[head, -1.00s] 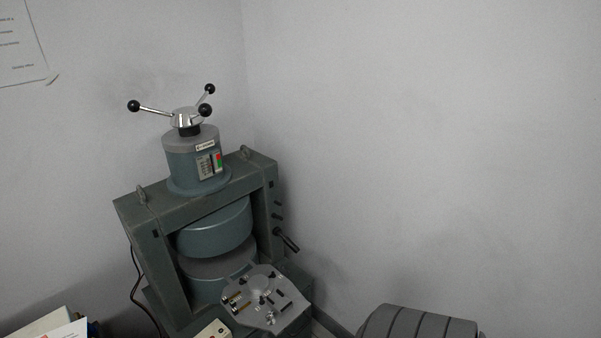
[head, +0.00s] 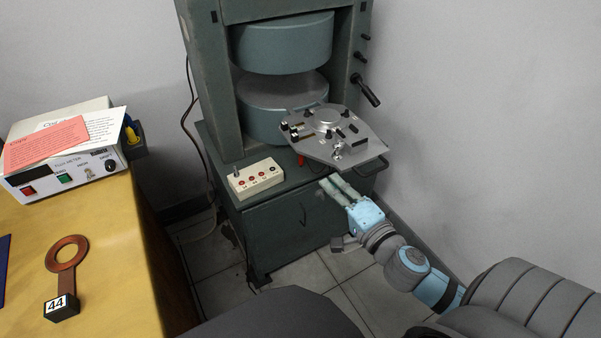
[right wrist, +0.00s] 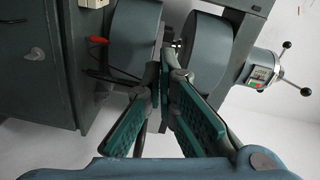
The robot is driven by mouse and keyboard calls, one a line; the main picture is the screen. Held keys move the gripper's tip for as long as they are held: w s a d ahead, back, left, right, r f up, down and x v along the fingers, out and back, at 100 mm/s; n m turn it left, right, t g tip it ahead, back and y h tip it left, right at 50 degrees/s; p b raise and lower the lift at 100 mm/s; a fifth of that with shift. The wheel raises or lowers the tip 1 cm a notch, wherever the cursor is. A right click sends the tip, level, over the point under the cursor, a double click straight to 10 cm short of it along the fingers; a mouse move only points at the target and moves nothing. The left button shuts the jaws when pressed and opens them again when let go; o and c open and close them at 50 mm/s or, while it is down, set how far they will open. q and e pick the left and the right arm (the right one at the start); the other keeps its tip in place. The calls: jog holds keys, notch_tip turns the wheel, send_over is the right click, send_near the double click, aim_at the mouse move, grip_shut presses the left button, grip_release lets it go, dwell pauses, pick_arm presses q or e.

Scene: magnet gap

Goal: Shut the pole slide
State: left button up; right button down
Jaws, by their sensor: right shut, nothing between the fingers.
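The pole slide, a grey plate (head: 362,143) with a round disc and small fittings on it, sticks out from the front of the green electromagnet's gap. A dark loop handle (head: 372,167) shows at its near right edge. My right gripper (head: 328,183) is below and in front of the plate, apart from the handle in the picture. Its fingers are shut and empty. In the right wrist view the teal-padded fingers (right wrist: 169,68) point toward the two round poles (right wrist: 213,48) and hide much of the space between them. My left gripper is not in view.
A control box (head: 256,178) with several buttons sits on the green cabinet (head: 290,230) under the magnet. A black-knobbed lever (head: 366,90) juts from the frame's right side. A wooden table (head: 110,245) with a meter (head: 65,165) stands at left. Tiled floor is free in front.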

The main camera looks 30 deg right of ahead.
jog(key=r+m, duration=0.2)
jog(key=p, duration=0.3)
send_near(300, 151)
jog(key=shift+w+d+r, duration=0.15)
jog(key=shift+w+r, duration=1.05)
jog(key=w+p, duration=0.4)
jog(key=w, duration=0.3)
jog(key=shift+f, duration=0.1)
jog(key=shift+w+f+p, duration=0.1)
jog(key=shift+w+p, duration=0.2)
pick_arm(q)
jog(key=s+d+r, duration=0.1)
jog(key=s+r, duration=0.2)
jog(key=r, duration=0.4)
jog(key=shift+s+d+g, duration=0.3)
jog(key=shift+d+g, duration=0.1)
pick_arm(e)
jog(key=shift+f, duration=0.1)
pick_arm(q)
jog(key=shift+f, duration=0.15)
pick_arm(e)
jog(key=shift+d, duration=0.1)
